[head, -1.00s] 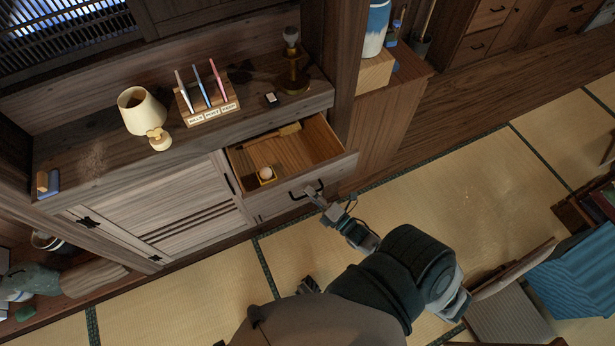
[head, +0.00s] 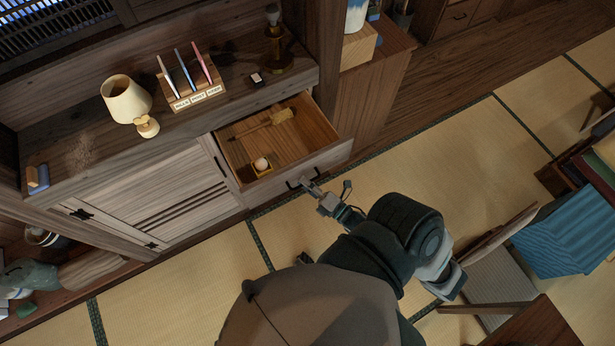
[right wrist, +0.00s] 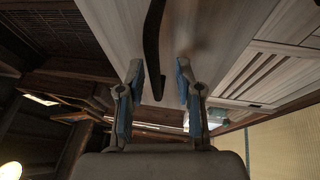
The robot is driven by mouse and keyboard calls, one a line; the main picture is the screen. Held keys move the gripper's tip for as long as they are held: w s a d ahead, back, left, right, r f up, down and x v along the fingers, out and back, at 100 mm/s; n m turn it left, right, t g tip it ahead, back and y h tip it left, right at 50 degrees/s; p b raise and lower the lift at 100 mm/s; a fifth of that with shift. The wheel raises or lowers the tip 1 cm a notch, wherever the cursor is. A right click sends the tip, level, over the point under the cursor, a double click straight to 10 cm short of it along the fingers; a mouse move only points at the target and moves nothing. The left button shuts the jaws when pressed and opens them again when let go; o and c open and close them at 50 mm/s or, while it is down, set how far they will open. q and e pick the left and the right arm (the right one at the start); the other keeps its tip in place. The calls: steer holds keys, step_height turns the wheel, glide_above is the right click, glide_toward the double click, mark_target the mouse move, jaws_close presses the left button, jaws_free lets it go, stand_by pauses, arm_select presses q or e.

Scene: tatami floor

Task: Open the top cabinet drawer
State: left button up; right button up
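The top cabinet drawer (head: 322,157) is pulled out of the cabinet in the head view, and its inside shows. Its dark handle (head: 302,182) is on the drawer front; the handle also shows as a dark curved bar in the right wrist view (right wrist: 152,45). My right gripper (head: 308,186) is at the handle. In the right wrist view its two blue-padded fingers (right wrist: 158,90) are apart, with the handle's end between them and gaps visible. I cannot tell whether a finger touches the handle. My left gripper is not clearly in view.
The drawer holds a mallet-like tool (head: 282,117) and a small yellow box with a round pale object (head: 261,165). A lamp (head: 126,100), a pen stand (head: 196,97) and a brass-based object (head: 276,62) stand on the cabinet top. Tatami before the drawer is clear.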

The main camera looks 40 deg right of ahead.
steer(key=shift+w+a+r, duration=0.1)
steer(key=v, duration=1.2)
steer(key=shift+a, duration=0.15)
steer(key=shift+d+f, duration=0.2)
steer(key=shift+d, duration=0.05)
